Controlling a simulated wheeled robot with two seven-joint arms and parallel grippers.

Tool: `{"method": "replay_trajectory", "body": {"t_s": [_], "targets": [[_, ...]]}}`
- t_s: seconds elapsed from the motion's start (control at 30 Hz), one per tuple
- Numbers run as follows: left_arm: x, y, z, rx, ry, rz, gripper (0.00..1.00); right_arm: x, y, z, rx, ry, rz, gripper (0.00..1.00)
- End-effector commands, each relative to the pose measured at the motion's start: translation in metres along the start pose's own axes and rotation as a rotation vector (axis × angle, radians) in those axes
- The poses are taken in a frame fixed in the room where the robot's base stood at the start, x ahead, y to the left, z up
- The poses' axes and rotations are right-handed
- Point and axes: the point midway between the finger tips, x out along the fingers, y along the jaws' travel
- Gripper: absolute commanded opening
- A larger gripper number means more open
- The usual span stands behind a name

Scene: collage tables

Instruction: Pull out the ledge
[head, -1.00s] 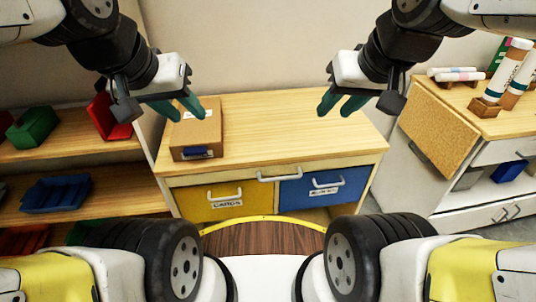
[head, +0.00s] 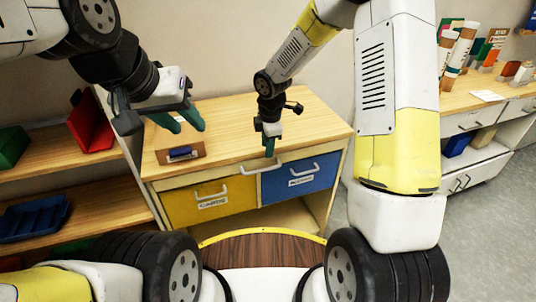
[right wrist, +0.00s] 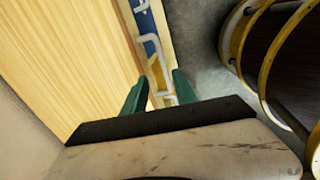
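My right gripper (head: 270,148) points down at the desk's front edge, just above and beside this handle.
Below the ledge are a yellow drawer (head: 182,208) and a blue drawer (head: 318,182) with handles. A shelf (head: 95,214) stands left, and a white cabinet (head: 478,150) right. The desk top's right side is clear.

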Motion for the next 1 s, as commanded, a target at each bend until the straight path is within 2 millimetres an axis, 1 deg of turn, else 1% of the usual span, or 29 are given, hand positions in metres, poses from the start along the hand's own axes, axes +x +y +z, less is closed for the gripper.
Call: {"method": "replay_trajectory", "body": {"t_s": [0.03,0.17,0.27,0.5,0.6,0.8,1.0], "targets": [[0.000,0.000,0.000,0.000,0.000,0.000,0.36,0.011,0.001,-0.005,-0.035,0.007,-0.009,0.34],[0.000,0.000,0.000,0.000,0.000,0.000,0.36,0.025,0.002,-0.011,-0.084,0.014,-0.015,0.34],[0.000,0.000,0.000,0.000,0.000,0.000,0.36,0.035,0.001,-0.011,-0.088,0.015,-0.017,0.34],[0.000,0.000,0.000,0.000,0.000,0.000,0.36,0.073,0.000,-0.012,-0.086,0.014,-0.018,0.34],[0.000,0.000,0.000,0.000,0.000,0.000,0.36,0.087,0.000,-0.012,-0.086,0.014,-0.017,0.34],[0.000,0.000,0.000,0.000,0.000,0.000,0.36,0.100,0.000,-0.011,-0.084,0.014,-0.015,0.34],[0.000,0.000,0.000,0.000,0.000,0.000,0.36,0.101,0.001,-0.011,-0.083,0.014,-0.014,0.34]]}}
